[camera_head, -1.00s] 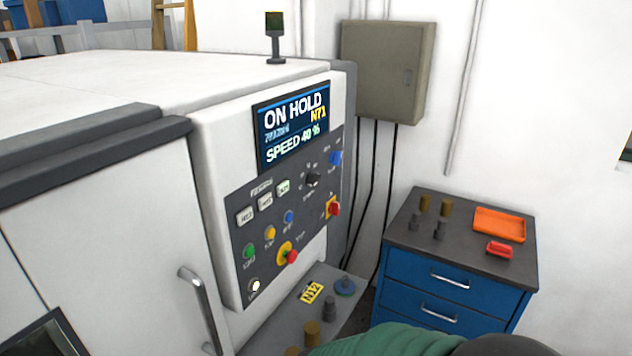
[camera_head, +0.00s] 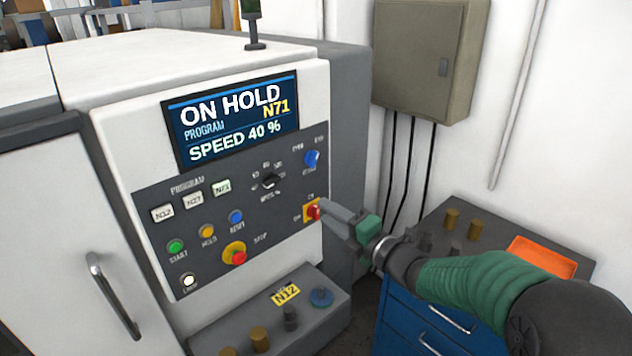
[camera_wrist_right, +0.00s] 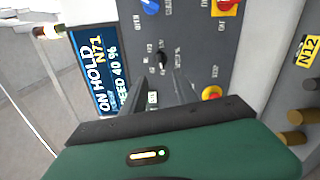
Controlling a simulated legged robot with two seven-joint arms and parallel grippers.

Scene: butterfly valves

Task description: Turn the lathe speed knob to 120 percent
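The black speed knob (camera_head: 268,181) is on the grey control panel (camera_head: 215,268), below the screen (camera_head: 232,118), which reads "ON HOLD", "N71" and "SPEED 40 %". My right gripper (camera_head: 330,210) is to the right of the knob in the head view, in front of the panel near the red and yellow switch (camera_head: 312,211). In the right wrist view the panel appears turned on its side. The knob (camera_wrist_right: 162,60) shows beyond and between the two dark fingers (camera_wrist_right: 158,88), which are apart and empty. They appear clear of the knob. My left gripper is not in view.
The panel also holds a blue switch (camera_head: 311,158), a red stop button on yellow (camera_head: 237,256) and several push buttons. A grey ledge (camera_head: 318,325) with pegs sits below. A blue drawer cabinet (camera_head: 400,325) and a wall box (camera_head: 425,60) are at the right.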

